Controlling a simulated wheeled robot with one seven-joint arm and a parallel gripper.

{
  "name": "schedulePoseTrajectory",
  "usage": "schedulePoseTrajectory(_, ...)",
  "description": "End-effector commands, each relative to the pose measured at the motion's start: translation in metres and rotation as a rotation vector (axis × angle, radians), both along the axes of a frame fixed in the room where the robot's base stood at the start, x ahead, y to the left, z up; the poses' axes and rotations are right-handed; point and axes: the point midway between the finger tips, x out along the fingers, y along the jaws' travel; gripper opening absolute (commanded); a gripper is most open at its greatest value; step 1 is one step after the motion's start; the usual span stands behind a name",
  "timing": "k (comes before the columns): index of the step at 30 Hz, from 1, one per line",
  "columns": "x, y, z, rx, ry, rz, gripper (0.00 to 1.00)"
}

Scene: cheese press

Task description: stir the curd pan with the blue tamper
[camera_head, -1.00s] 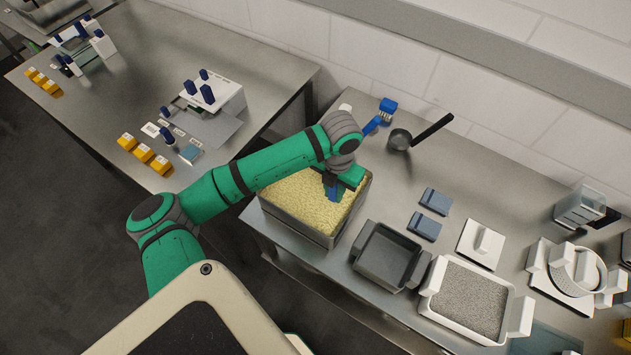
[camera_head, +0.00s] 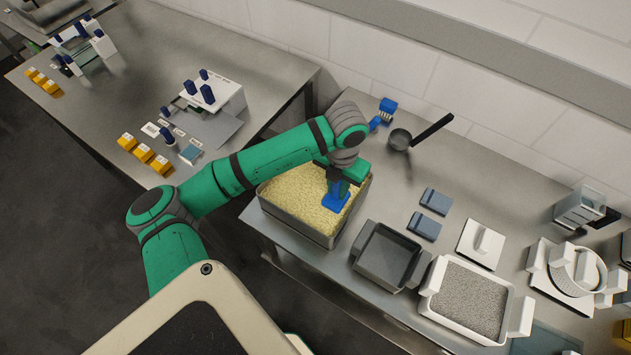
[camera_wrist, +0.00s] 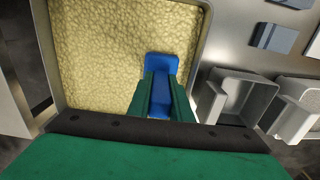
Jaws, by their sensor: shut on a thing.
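The curd pan (camera_head: 270,207) is a grey rectangular pan filled with pale yellow curd (camera_head: 293,192), standing at the left end of the right-hand bench. My gripper (camera_head: 344,183) is over the right part of the pan, shut on the blue tamper (camera_head: 336,202). The tamper's flat blue foot is at the curd surface near the pan's right wall; whether it presses in I cannot tell. In the wrist view the blue tamper (camera_wrist: 161,66) stands between my green fingers (camera_wrist: 160,95), over the curd (camera_wrist: 105,60). My arm hides the pan's far side.
An empty dark grey tray (camera_head: 386,256) stands close to the pan's right. Beyond it is a white tray (camera_head: 470,297) of grey grains. A blue brush (camera_head: 387,108) and a black-handled ladle (camera_head: 400,139) lie behind, with two blue-grey blocks (camera_head: 436,201) right of the pan.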

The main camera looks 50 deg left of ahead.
Motion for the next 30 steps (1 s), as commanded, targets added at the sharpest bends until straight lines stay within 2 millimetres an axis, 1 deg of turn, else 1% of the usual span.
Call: schedulePoseTrajectory(30, 0.0, 0.0, 0.061, 0.001, -0.001, -0.001, 0.0)
